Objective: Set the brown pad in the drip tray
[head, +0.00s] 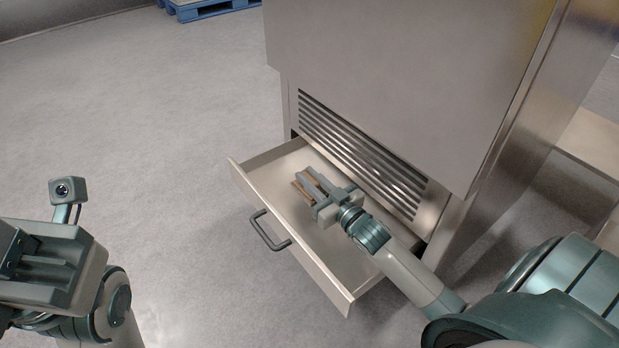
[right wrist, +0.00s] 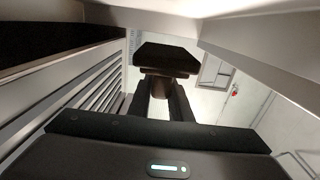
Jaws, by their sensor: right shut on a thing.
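The brown pad (head: 304,188) is between the fingers of my right gripper (head: 312,184), inside the outline of the open drip tray (head: 270,185). The right gripper is shut on the pad. In the right wrist view the pad (right wrist: 160,84) shows dark, at the tips of the two fingers. I cannot tell whether the pad touches the tray floor. The tray is a shallow drawer with a dark handle, pulled out below the vent slats. My left arm is at the lower left of the head view, away from the tray; its gripper's fingers do not show.
The steel housing (head: 400,70) with a slatted vent (head: 360,150) stands right above and behind the tray. The tray's front wall carries a handle (head: 268,232). A blue pallet (head: 205,8) lies far back. The floor to the left is clear.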

